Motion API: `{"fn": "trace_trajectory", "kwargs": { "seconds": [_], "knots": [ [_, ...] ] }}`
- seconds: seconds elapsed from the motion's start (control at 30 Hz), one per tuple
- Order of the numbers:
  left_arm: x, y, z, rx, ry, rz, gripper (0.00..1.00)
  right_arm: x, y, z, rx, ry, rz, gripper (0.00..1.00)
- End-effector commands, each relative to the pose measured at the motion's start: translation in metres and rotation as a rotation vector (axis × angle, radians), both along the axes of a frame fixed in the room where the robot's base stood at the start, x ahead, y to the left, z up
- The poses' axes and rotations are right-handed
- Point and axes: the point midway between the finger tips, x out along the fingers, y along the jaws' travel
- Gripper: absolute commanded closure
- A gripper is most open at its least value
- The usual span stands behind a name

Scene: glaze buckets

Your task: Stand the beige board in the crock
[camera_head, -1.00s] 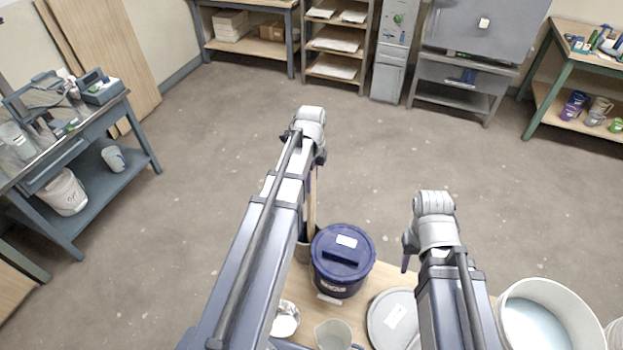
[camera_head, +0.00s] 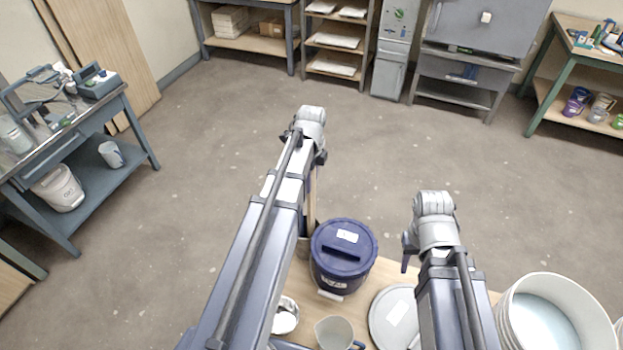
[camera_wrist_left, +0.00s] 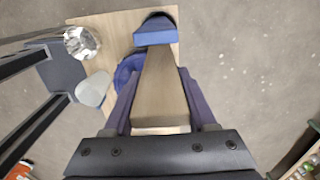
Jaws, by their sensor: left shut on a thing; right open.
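My left gripper (camera_wrist_left: 160,98) is shut on the beige board (camera_wrist_left: 166,80), which points down and away from the wrist. In the head view the board (camera_head: 311,205) is a narrow upright strip beside my left arm. The crock (camera_head: 303,246) stands on the small table, mostly hidden by my arm and the navy bucket. The board's lower end is at the crock in the picture; I cannot tell how far inside it is. A blue piece (camera_wrist_left: 155,32) overlaps the board's far end in the left wrist view. My right gripper (camera_head: 408,258) is open and empty.
The lidded navy bucket (camera_head: 343,262) stands close right of the crock. A metal bowl (camera_head: 286,316), a pitcher (camera_head: 334,333) and a round grey lid (camera_head: 393,318) are nearer me. A large white bucket (camera_head: 510,320) is at right. Floor beyond the table is clear.

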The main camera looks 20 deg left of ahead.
Motion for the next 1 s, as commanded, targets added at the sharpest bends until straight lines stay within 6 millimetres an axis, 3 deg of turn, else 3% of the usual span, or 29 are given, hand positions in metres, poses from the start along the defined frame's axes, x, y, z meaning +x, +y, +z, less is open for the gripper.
{"fn": "trace_trajectory", "kwargs": {
  "seconds": [1.0],
  "knots": [
    [0.0, 0.0, -0.041, 0.0, 0.0, 0.0, 1.0, 0.0, 0.0, -0.041, 0.0, 0.0, 0.0, 0.54]
  ]
}}
